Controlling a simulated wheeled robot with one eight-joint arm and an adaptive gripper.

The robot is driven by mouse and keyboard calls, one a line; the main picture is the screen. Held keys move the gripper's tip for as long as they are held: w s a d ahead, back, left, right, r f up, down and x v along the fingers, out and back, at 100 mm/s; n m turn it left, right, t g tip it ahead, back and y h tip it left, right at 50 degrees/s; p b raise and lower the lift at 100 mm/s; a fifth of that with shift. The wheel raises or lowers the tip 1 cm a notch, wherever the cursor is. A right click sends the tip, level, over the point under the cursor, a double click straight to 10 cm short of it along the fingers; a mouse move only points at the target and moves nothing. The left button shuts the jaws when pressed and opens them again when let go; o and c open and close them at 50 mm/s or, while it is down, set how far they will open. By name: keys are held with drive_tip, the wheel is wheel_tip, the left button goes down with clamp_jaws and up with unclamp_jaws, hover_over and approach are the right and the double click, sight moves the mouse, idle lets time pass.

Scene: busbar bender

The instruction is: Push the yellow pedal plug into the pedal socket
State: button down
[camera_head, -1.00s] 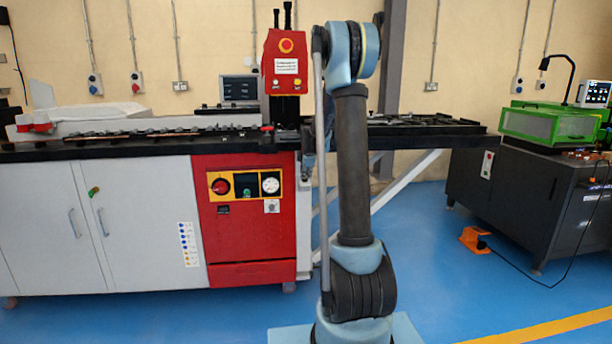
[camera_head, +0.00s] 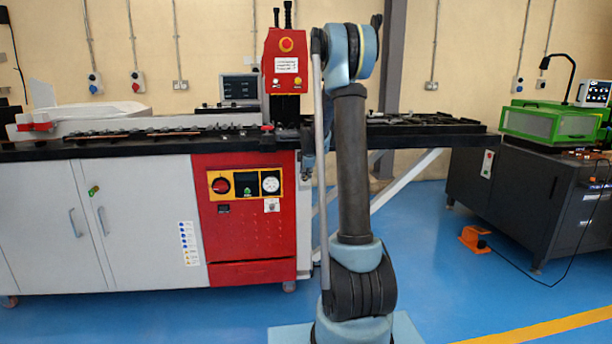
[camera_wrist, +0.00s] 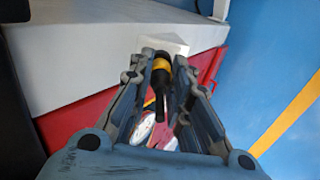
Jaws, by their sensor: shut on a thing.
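The plug (camera_wrist: 161,66), black with a yellow band, is between the fingertips of my gripper (camera_wrist: 161,68) in the wrist view. My gripper is shut on it. A black tail runs from the plug back between the fingers. A white block (camera_wrist: 168,44) shows just beyond the plug's far end; I cannot tell whether they touch. I cannot make out the pedal socket for certain in either view. In the head view my gripper is mostly hidden behind my arm, close to the right side of the red cabinet.
The red cabinet (camera_head: 247,240) has a yellow-framed control panel (camera_head: 246,186). A black bench (camera_head: 425,130) extends right on slanted white legs (camera_head: 405,185). An orange pedal (camera_head: 473,239) lies on the blue floor by a dark workbench (camera_head: 545,195). Floor in front is clear.

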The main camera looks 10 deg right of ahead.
drive_tip(key=shift+w+f, duration=0.3)
drive_tip(key=shift+f, duration=0.15)
drive_tip(key=c, duration=1.4)
unclamp_jaws()
drive_tip(key=shift+r, duration=0.1)
drive_tip(key=v, duration=1.1)
drive_tip(key=shift+s+r, duration=0.25)
drive_tip(key=s+f+m+g, duration=0.2)
drive_tip(key=s+m, duration=0.7)
drive_tip(key=s, duration=1.8)
drive_tip(key=s+f+m+g, duration=0.1)
drive_tip(key=s+f+m, duration=0.2)
drive_tip(key=s, duration=0.5)
drive_tip(key=s+f+m+g, duration=0.1)
drive_tip(key=s+f+m, duration=0.2)
drive_tip(key=s+f, duration=0.2)
drive_tip(key=s+f+m+g, duration=0.1)
drive_tip(key=s+f, duration=0.3)
drive_tip(key=s, duration=0.7)
drive_tip(key=shift+d+m, duration=0.1)
drive_tip(key=shift+m, duration=0.8)
